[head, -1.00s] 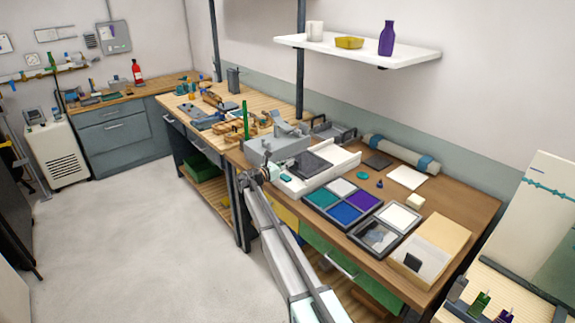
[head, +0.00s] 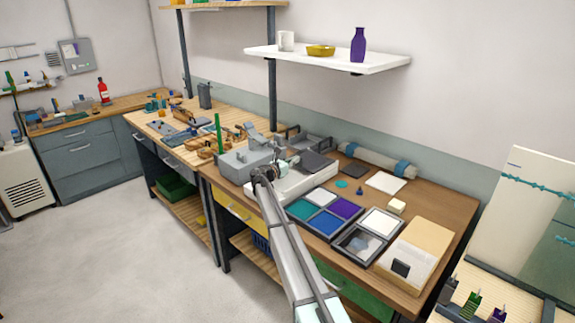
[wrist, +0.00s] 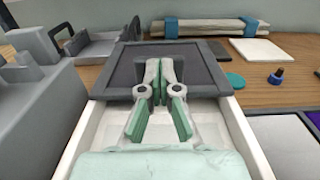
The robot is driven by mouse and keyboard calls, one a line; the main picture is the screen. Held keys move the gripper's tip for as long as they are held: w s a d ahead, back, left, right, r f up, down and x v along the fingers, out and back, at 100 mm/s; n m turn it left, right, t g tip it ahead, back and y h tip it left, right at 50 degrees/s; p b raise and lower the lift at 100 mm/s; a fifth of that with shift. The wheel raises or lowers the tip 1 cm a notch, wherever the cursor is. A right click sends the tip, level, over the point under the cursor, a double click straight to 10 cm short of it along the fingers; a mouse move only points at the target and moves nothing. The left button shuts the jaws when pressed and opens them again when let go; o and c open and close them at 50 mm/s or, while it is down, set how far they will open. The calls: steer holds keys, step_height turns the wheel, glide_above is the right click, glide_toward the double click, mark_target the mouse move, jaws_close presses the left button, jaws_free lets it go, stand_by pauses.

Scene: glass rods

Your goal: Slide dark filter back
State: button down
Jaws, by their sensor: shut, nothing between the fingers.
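The dark filter (head: 314,163) is a dark square panel in a grey frame. It lies at the back end of the white, low-walled tray (head: 290,193) on the workbench. In the wrist view the filter (wrist: 195,68) lies straight ahead, with the tray's side walls (wrist: 247,140) running toward it. My gripper (wrist: 160,72) is shut and empty, its pale green fingers together at the tips. The fingers overlap the filter's near frame bar in the picture and hide its middle. I cannot tell whether they touch it.
A grey box-like device (head: 240,163) stands left of the tray. Framed colour panels (head: 323,221) lie to its right. A teal disc (wrist: 235,80) and a small blue-capped bottle (wrist: 276,76) lie right of the filter. A wrapped roll (wrist: 210,27) lies behind.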

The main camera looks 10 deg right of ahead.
steer(key=shift+d+r, duration=0.1)
steer(key=shift+r, duration=0.05)
steer(key=shift+s+a, duration=0.25)
steer(key=shift+a, duration=0.05)
steer(key=b+v, duration=0.3)
steer(key=v, duration=1)
steer(key=shift+a, duration=0.15)
